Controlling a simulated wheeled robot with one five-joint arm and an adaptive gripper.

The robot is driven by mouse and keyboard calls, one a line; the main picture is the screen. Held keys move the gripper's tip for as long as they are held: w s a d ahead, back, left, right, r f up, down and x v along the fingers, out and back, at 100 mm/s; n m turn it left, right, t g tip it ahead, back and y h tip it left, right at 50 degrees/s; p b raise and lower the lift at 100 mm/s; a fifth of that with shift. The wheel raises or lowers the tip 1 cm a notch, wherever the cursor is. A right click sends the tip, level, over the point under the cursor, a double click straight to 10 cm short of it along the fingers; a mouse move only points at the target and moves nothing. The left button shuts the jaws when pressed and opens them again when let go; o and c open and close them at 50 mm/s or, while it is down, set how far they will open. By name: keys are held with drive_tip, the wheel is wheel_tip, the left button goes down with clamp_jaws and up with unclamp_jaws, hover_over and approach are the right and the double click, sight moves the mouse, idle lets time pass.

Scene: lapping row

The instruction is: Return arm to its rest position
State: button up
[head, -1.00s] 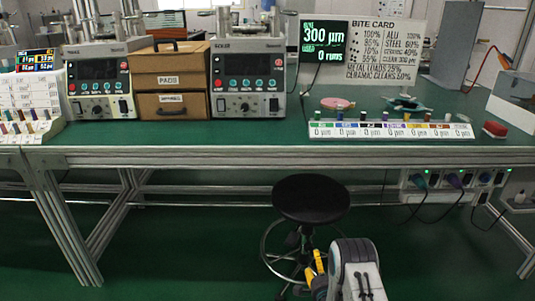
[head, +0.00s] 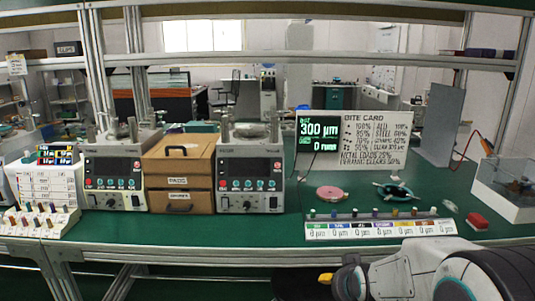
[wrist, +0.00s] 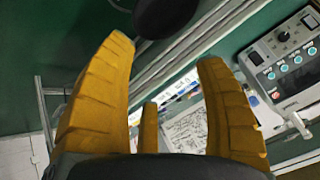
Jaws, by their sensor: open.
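My gripper (wrist: 165,60) shows in the wrist view with its yellow fingers spread apart and nothing between them. Behind the fingers are the bench edge, a white card and part of a grey machine. In the head view my arm is at the lower right, in front of the bench, with a small yellow part of the gripper (head: 325,278) at its left end. The fingertips are not clear there.
A dark round stool seat (wrist: 165,15) is near the gripper.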

drive_tip(key=s+r+n+g+p, duration=0.2)
drive_tip(key=s+r+p, duration=0.3)
drive_tip(key=s+r, duration=0.4)
drive_tip(key=s+r+n+g+p, duration=0.2)
drive_tip(key=s+r+p, duration=0.4)
drive_tip(key=s, duration=1.1)
wheel_tip(320, 180, up, 3)
drive_tip(key=shift+s+n+g+p, duration=0.3)
drive_tip(key=shift+s+n+g, duration=0.1)
drive_tip(key=shift+n, duration=0.4)
